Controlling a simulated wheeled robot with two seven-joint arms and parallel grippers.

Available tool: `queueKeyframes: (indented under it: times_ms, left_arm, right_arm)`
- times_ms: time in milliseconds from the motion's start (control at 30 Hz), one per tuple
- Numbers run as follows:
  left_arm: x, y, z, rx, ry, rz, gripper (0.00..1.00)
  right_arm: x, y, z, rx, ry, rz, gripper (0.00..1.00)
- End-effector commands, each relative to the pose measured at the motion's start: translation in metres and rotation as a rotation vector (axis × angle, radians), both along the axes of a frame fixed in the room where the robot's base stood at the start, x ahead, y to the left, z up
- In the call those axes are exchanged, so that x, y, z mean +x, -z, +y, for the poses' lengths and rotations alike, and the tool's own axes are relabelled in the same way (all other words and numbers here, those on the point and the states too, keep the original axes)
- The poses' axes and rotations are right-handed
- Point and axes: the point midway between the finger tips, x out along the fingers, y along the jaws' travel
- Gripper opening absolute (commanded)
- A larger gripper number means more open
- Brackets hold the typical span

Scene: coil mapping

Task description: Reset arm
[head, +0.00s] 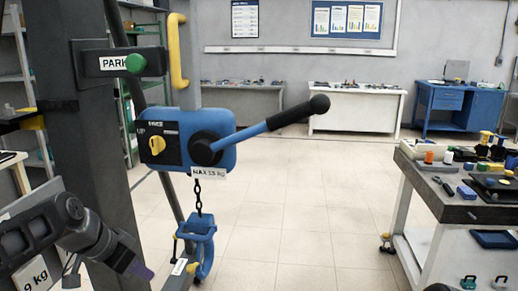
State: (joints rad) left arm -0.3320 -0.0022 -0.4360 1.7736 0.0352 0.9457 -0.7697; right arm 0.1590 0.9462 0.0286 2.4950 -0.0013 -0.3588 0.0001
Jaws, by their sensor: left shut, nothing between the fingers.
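My left gripper (143,271) is at the lower left, on my grey arm. It is shut and empty, to the left of and a little below the blue hook (204,240). The blue hoist box (219,158) hangs above and to the right of it. The hoist's lever (266,123) has a blue shaft and black grip and points up to the right. A yellow knob (157,145) sits on the box's black "UP" panel. A chain (198,195) runs from the box down to the hook. My right gripper is not in view.
A dark post (80,130) with a "PARK" bracket (118,63) and green knob stands at the left. A cluttered workbench (458,203) is at the right. The tiled floor between is clear.

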Motion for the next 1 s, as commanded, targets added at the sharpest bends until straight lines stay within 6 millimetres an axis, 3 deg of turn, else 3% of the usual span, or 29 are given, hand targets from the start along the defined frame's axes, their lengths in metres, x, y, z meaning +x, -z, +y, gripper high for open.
queueKeyframes:
  times_ms: [267, 367, 433, 567, 600, 700, 800, 900, 1000]
  left_arm:
    - [0.011, 0.102, -0.031, 0.010, -0.100, 0.108, 0.00]
    - [0.004, 0.157, -0.047, 0.007, -0.153, 0.163, 0.00]
    - [-0.010, 0.206, -0.061, 0.000, -0.199, 0.216, 0.00]
    - [-0.058, 0.298, -0.091, -0.034, -0.305, 0.321, 0.00]
    - [-0.079, 0.323, -0.101, -0.049, -0.338, 0.356, 0.00]
    - [-0.134, 0.371, -0.127, -0.094, -0.421, 0.436, 0.00]
    - [-0.186, 0.400, -0.152, -0.144, -0.498, 0.508, 0.00]
    - [-0.224, 0.412, -0.171, -0.187, -0.557, 0.559, 0.00]
    - [-0.245, 0.416, -0.181, -0.212, -0.593, 0.585, 0.00]
  right_arm:
    - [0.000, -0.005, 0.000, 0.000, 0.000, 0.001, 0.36]
    - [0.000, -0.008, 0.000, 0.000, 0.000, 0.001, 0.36]
    - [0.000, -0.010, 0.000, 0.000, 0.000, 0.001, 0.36]
    - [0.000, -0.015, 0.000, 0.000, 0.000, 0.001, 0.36]
    - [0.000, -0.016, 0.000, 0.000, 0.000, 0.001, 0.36]
    - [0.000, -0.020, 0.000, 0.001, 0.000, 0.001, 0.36]
    - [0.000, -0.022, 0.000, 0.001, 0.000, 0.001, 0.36]
    - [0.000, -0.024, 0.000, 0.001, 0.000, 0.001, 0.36]
    - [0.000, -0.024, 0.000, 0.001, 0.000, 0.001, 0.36]
